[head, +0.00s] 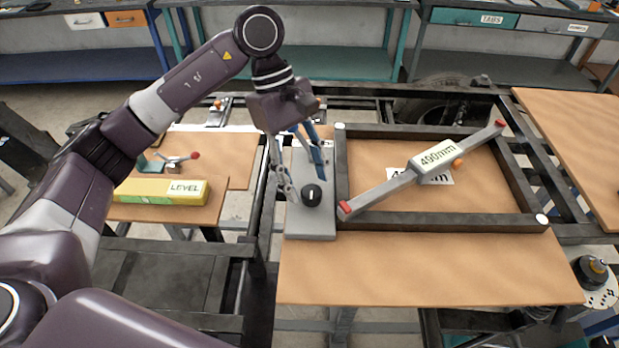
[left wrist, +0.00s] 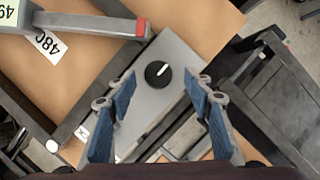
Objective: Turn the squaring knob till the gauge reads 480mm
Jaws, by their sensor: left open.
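The squaring knob (head: 312,195) is a black round dial with a white mark, on a grey plate (head: 310,226) beside the dark frame. In the left wrist view the knob (left wrist: 158,73) lies ahead of and between my fingertips, with its white mark slanting to the upper right. The gauge (head: 436,153) is a grey diagonal bar with red tips whose label reads 490mm. A card (head: 440,177) reading 48-something lies beneath it, partly hidden. My left gripper (head: 301,193) is open above the knob, its blue-padded fingers apart from it. My right gripper is not in view.
The dark square frame (head: 440,222) surrounds the gauge. The wooden board front (head: 430,275) is clear. A black-topped round device (head: 594,275) stands at lower right.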

